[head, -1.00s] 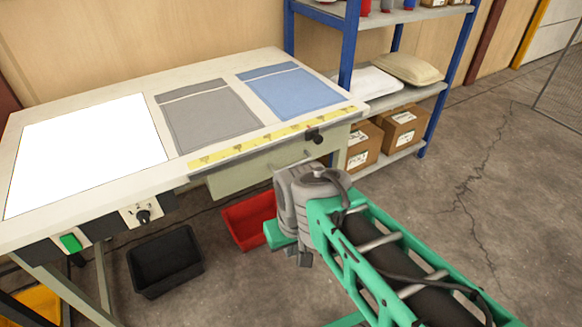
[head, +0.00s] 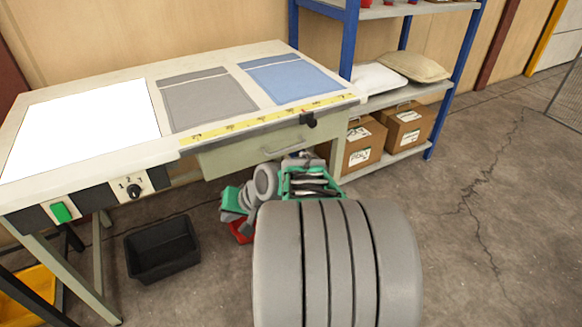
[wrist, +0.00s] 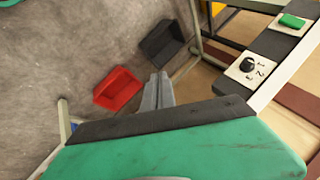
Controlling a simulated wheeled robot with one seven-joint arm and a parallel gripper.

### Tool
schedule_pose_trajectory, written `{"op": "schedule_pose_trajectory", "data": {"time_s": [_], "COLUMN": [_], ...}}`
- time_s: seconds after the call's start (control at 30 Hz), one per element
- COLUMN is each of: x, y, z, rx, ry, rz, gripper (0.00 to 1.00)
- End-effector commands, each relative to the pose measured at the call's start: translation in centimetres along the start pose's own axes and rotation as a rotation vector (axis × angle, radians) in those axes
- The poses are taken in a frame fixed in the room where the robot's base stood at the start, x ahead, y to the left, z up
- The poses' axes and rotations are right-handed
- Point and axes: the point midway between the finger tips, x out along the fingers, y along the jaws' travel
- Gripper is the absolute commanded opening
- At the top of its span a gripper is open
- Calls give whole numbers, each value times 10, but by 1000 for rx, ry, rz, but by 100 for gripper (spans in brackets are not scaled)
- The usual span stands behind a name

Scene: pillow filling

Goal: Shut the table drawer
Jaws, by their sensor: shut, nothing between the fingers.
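The table drawer (head: 240,160) has a pale green-grey front with a slim handle, below the front edge of the worktable (head: 150,160) at its right half. Its front looks a little forward under the edge, but I cannot tell how far it stands out. My gripper shows in the wrist view as two grey fingers (wrist: 157,92) pressed together, with nothing between them. In the head view my arm covers most of the gripper, low in front of the drawer; contact with the drawer cannot be seen. The drawer is not clearly visible in the wrist view.
A black bin (head: 162,250) and a mostly hidden red bin (head: 240,232) stand on the floor below the table. A blue-framed shelf (head: 350,40) with cartons (head: 408,127) stands to the right. A black knob (head: 309,120) sits at the table edge. Floor at right is clear.

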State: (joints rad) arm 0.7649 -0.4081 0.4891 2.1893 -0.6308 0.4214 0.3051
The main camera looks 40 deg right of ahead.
Motion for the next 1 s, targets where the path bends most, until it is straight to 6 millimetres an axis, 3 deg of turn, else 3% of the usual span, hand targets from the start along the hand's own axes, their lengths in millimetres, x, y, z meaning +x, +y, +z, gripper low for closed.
{"op": "schedule_pose_trajectory", "data": {"time_s": [0.03,0.07,0.2,0.3,0.4,0.57,1.0], "x": [12,11,-21,-58,-88,-98,-41], "y": [36,51,129,178,207,215,199], "z": [-18,-31,-84,-103,-109,-117,-184], "rx": [135,213,553,724,819,853,847], "ry": [80,133,409,581,690,735,729], "rz": [-56,-101,-322,-459,-549,-593,-589], "gripper": [0,0,0,0,0,0,0]}}
